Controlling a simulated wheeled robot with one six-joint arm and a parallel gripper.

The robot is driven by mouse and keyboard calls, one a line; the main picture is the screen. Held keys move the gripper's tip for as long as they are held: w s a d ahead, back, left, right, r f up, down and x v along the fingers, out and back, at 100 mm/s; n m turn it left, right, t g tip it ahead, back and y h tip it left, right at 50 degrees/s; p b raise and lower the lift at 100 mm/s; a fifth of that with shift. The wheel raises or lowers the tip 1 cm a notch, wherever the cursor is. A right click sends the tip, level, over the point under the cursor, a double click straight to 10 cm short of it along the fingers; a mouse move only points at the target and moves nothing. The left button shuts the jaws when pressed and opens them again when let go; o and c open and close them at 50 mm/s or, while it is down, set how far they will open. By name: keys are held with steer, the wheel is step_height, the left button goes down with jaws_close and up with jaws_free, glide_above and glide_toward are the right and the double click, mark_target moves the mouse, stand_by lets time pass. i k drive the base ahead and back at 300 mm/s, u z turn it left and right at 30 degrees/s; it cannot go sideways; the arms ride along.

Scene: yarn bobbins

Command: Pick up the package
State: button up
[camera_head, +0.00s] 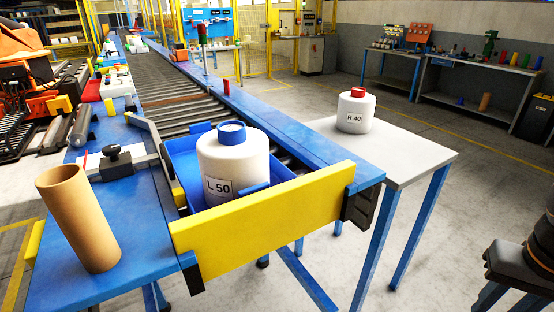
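No thing in view is marked as a package. A large white yarn bobbin (234,165) with a blue top and an "L 50" label stands upright in a blue tray (178,152) at the near end of the conveyor. A smaller white bobbin (354,113) with a red top and an "R 40" label stands upright on a white side table (412,157). The lower part of the "L 50" bobbin is partly hidden by the tray wall and the yellow end board.
A yellow board (262,222) closes the conveyor's near end. A brown cardboard tube (78,220) stands on the blue bench at left, near a small clamp-like fixture (112,158). A dark object (530,255) is at the lower right.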

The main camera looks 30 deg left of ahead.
mark_target(234, 157)
steer(key=z, duration=0.25)
steer(key=i, duration=0.8)
steer(key=u, duration=2.65)
steer(key=k, duration=0.5)
steer(key=u, duration=1.25)
steer(key=i, duration=0.65)
steer(key=z, duration=1.15)
